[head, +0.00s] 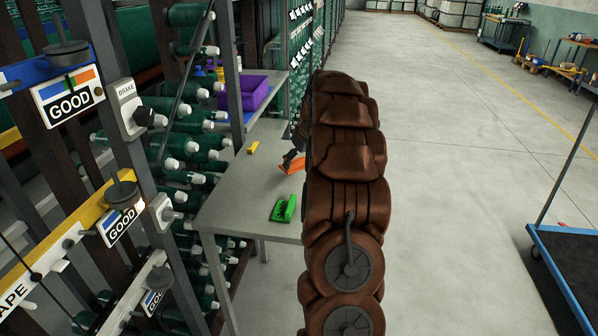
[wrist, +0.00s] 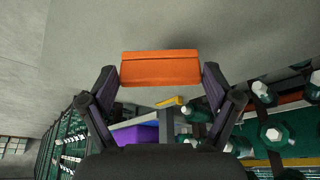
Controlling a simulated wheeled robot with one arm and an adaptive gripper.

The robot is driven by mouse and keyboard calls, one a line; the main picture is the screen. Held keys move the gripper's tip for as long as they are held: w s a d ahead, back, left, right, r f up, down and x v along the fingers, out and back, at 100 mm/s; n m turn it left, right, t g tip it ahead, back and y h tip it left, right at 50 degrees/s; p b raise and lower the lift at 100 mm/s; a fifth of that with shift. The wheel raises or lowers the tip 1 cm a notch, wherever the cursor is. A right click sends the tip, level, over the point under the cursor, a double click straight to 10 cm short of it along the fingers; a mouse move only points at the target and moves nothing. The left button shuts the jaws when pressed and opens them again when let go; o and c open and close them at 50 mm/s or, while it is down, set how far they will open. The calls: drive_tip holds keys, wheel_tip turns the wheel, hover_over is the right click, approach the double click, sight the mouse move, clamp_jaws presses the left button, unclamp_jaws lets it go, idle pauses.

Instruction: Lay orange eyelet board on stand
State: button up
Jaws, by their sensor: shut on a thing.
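The orange eyelet board (head: 291,166) is at my gripper (head: 294,156), over the far right part of a grey table (head: 240,185). In the wrist view the board (wrist: 160,72) spans the gap between the two fingertips, and my gripper (wrist: 160,78) is shut on its ends. The head view shows the board tilted, close to the tabletop; I cannot tell whether it touches. My brown-covered arm hides the table's right side. I cannot make out a separate stand for certain. A green slotted piece (head: 283,209) lies near the table's front edge.
A yellow block (head: 253,147) lies towards the table's back, near a purple bin (head: 252,92) on a shelf. Racks of green spools (head: 185,140) line the left. A blue cart (head: 570,262) stands at right. The tabletop's left middle is clear.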

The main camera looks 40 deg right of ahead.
drive_tip(key=shift+f, duration=2.1)
drive_tip(key=shift+f, duration=0.2)
drive_tip(key=o, duration=0.9)
drive_tip(key=shift+r, duration=0.1)
drive_tip(key=shift+r+p, duration=0.2)
drive_tip(key=shift+p, duration=0.1)
drive_tip(key=b+v, duration=0.1)
drive_tip(key=v, duration=1)
drive_tip(key=shift+s+r, duration=0.25)
drive_tip(key=shift+r, duration=0.1)
